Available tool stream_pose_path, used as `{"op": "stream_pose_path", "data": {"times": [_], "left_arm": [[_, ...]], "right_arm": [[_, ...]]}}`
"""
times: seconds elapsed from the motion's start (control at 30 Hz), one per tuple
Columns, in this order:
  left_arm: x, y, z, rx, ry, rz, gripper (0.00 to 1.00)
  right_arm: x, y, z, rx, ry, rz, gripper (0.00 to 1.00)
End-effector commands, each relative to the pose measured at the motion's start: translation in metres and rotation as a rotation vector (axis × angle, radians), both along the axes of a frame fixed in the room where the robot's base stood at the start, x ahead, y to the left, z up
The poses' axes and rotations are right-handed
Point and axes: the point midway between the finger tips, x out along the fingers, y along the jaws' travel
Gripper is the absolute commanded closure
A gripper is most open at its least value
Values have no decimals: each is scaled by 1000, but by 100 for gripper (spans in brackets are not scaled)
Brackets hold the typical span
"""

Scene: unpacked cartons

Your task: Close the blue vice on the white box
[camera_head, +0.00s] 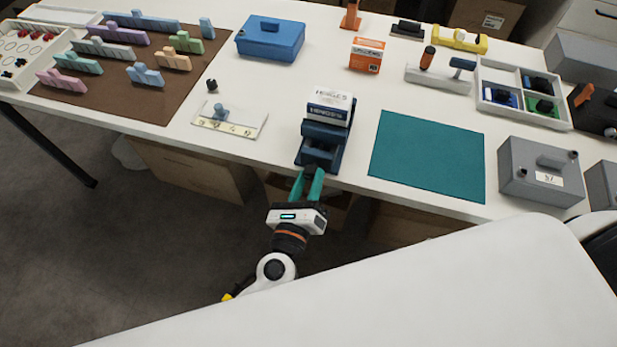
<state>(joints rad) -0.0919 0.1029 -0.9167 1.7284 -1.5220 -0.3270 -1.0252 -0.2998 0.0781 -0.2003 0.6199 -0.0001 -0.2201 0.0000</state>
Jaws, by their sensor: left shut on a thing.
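The blue vice (322,146) stands at the front edge of the white table. The white box (329,104) with dark lettering sits upright in the far part of the vice, between its jaws. I cannot tell whether the jaws touch it. My left gripper (307,180) reaches up from below the table edge to the near end of the vice. Its green fingers are shut on the vice's near end, probably its handle, which the fingers mostly hide. My right gripper is not in view.
A green mat (428,155) lies right of the vice, with a grey box (540,170) beyond it. A blue case (270,40) and an orange-white box (367,55) stand further back.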

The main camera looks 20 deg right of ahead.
Motion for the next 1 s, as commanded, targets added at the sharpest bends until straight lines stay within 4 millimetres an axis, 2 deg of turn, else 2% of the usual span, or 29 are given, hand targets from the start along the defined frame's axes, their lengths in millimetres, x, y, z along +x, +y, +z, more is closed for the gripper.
{"op": "stream_pose_path", "data": {"times": [0.6, 1.0], "left_arm": [[0, -1, 3, 487, -330, 0, 89], [0, -1, 2, 741, -500, 1, 89]], "right_arm": [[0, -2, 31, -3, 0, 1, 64], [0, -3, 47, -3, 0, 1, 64]]}}
